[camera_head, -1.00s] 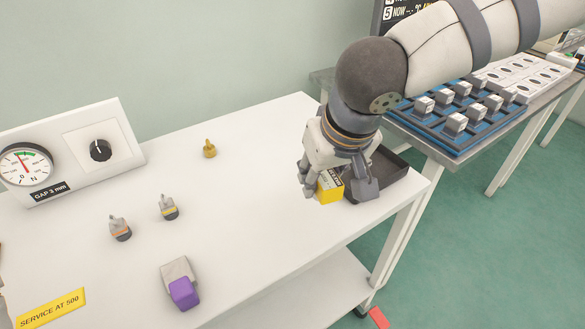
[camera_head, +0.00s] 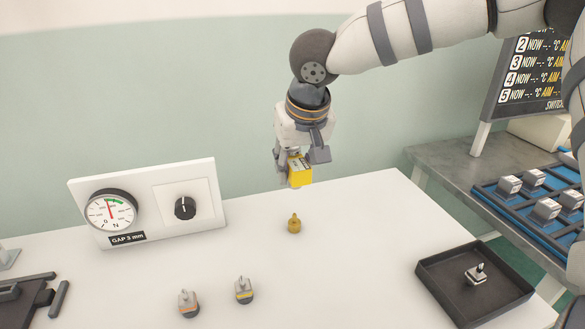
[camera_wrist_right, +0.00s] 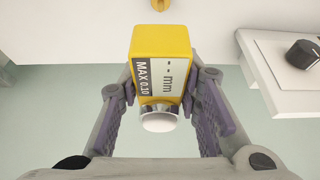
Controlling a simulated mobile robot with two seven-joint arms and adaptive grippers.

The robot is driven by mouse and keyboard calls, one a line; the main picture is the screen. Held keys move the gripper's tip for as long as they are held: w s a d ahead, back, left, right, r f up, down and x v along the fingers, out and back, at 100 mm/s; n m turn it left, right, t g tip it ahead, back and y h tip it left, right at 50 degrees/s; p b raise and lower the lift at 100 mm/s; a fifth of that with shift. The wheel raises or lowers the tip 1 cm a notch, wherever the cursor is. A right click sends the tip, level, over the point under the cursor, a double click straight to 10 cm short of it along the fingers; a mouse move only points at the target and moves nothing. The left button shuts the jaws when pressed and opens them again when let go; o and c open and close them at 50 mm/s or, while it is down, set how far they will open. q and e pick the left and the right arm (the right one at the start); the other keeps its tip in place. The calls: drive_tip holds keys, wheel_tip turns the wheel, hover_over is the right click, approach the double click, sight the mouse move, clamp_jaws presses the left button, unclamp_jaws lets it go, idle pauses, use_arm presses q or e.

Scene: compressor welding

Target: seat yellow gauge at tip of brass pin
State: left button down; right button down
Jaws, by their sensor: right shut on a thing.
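My right gripper (camera_head: 291,163) is shut on the yellow gauge (camera_head: 299,174) and holds it in the air above the back part of the white table. In the right wrist view the yellow gauge (camera_wrist_right: 161,55) sits between the two fingers (camera_wrist_right: 165,95), with its "MAX 0.10" label and a silver and white end facing the camera. The brass pin (camera_head: 294,223) stands upright on the table, below the gauge and apart from it in the head view. In the right wrist view a bit of brass (camera_wrist_right: 165,4) shows at the top edge. My left gripper is not in view.
A gauge panel (camera_head: 150,203) with dial and knob stands left of the pin. A black tray (camera_head: 430,285) holding a small part lies at right. The table around the pin is clear.

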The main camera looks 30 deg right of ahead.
sight(303, 172)
drive_tip(key=shift+f, duration=3)
drive_tip(key=shift+f, duration=0.1)
drive_tip(key=shift+f+b, duration=0.3)
drive_tip(key=shift+f, duration=1.25)
drive_tip(key=c, duration=1.1)
unclamp_jaws()
drive_tip(key=v, duration=1.2)
drive_tip(key=shift+a, duration=0.1)
